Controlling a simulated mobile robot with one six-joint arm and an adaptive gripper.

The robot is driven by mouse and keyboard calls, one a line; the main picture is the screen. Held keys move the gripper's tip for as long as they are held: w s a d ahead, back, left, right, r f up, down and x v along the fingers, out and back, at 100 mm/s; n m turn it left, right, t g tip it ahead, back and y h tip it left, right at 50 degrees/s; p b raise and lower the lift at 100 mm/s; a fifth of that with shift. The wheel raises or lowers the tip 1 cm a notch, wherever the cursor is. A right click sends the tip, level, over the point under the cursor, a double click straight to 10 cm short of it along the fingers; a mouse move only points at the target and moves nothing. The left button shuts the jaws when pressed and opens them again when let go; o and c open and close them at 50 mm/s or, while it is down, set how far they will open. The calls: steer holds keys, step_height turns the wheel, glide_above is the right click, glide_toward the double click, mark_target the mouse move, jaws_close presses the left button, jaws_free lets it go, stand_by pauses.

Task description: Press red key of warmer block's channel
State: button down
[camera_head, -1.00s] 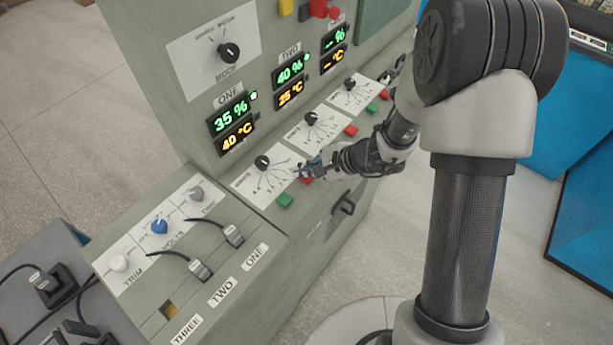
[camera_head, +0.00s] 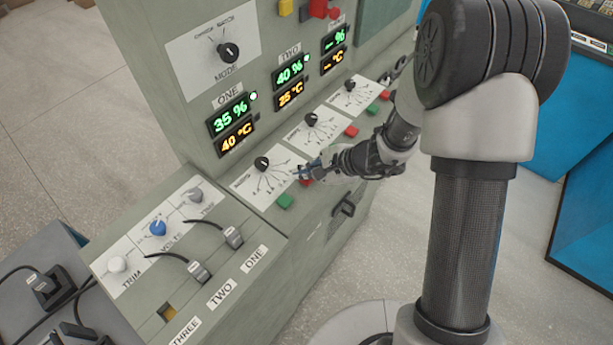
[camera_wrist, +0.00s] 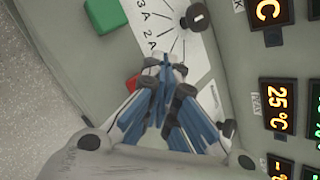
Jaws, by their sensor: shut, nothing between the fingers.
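Panel ONE's lower display (camera_head: 236,138) reads 40 °C; panel TWO's lower display (camera_head: 291,94) reads 25 °C, also seen in the wrist view (camera_wrist: 277,106). Panel THREE's lower display (camera_head: 334,59) shows dashes. Below ONE's dial card (camera_head: 262,180) are a green key (camera_head: 285,202) and a red key (camera_head: 306,182). My gripper (camera_head: 299,172) is shut and empty, its fingertips over the card's edge beside that red key. In the wrist view the red key (camera_wrist: 132,83) is partly hidden by my fingers (camera_wrist: 168,66); contact cannot be told.
TWO's red key (camera_head: 351,132) and THREE's green key (camera_head: 371,110) and red key (camera_head: 385,96) lie farther along the ledge. ONE's dial knob (camera_head: 262,163) stands near my fingertips.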

steer(key=shift+f, duration=0.2)
steer(key=shift+r, duration=0.1)
stand_by(0.4)
steer(key=shift+r, duration=0.75)
steer(key=shift+r+p, duration=1.85)
steer(key=shift+r, duration=0.7)
